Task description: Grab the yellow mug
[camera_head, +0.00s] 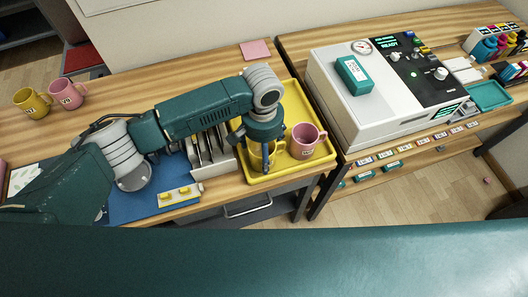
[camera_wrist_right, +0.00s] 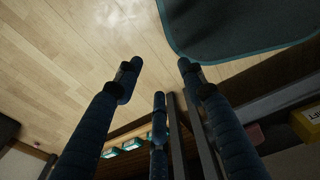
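One yellow mug (camera_head: 256,158) stands in the yellow tray (camera_head: 291,97), partly hidden behind my left gripper (camera_head: 262,150). The left gripper points down at this mug with its fingers at it; whether they press on it cannot be told. A second yellow mug (camera_head: 32,103) stands at the far left of the table. My right gripper (camera_wrist_right: 158,70) shows in the right wrist view with its fingers spread and nothing between them, over the floor.
A pink mug (camera_head: 305,140) stands in the tray just right of the gripper. Another pink mug (camera_head: 67,92) is at the far left. A grey slotted rack (camera_head: 210,150) stands left of the tray. A white press machine (camera_head: 375,95) is on the right table.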

